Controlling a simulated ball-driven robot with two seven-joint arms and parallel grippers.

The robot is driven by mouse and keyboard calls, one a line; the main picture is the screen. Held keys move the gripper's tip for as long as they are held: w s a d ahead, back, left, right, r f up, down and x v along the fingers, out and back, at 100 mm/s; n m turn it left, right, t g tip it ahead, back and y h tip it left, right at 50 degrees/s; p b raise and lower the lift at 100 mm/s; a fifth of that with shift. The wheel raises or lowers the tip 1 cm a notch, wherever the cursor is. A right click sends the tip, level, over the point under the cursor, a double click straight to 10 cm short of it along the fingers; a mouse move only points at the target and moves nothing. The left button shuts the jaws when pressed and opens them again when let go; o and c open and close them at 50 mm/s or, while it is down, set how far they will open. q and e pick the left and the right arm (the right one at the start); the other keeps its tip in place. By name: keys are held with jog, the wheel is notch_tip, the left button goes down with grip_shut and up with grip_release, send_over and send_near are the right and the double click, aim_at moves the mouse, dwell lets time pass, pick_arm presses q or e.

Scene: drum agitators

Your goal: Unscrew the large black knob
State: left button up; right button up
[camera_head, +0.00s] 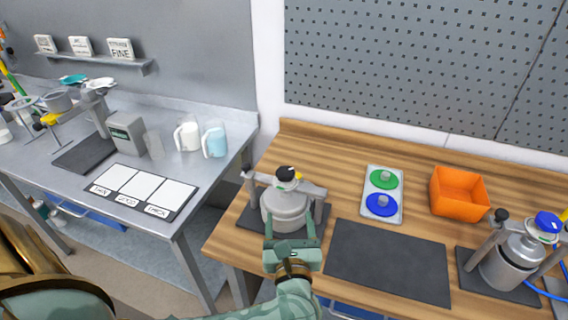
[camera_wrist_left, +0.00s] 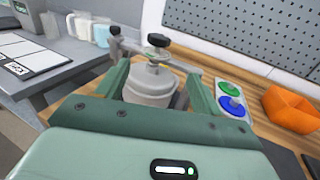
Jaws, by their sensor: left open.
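The large black knob (camera_head: 287,173) tops the centre of a grey lidded drum (camera_head: 284,208) that stands in a clamp frame on a dark mat at the table's left. The knob also shows in the left wrist view (camera_wrist_left: 158,40), upright above the drum lid. A smaller black knob (camera_head: 247,168) is on the frame's left post. My left gripper (camera_head: 290,222) is open and empty, its two fingers pointing toward the drum from the near side. In the wrist view the drum (camera_wrist_left: 150,85) shows between the fingers. My right gripper is not in view.
A grey tray (camera_head: 383,215) with green and blue discs and an orange bin (camera_head: 459,192) are to the right. An empty dark mat (camera_head: 388,262) lies in front. A second clamped drum (camera_head: 508,262) with a blue knob is at far right. A pegboard stands behind.

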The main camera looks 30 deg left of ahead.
aim_at(286, 179)
pick_arm(q)
jog(key=x, duration=1.4)
jog(key=shift+w+a+r, duration=0.1)
jog(key=shift+w+a, duration=0.05)
jog(key=shift+a, duration=0.15)
jog(key=shift+w+a, duration=0.4)
jog(key=shift+w, duration=0.1)
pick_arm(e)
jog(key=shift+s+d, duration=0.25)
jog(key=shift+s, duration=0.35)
pick_arm(q)
jog(key=c, duration=1)
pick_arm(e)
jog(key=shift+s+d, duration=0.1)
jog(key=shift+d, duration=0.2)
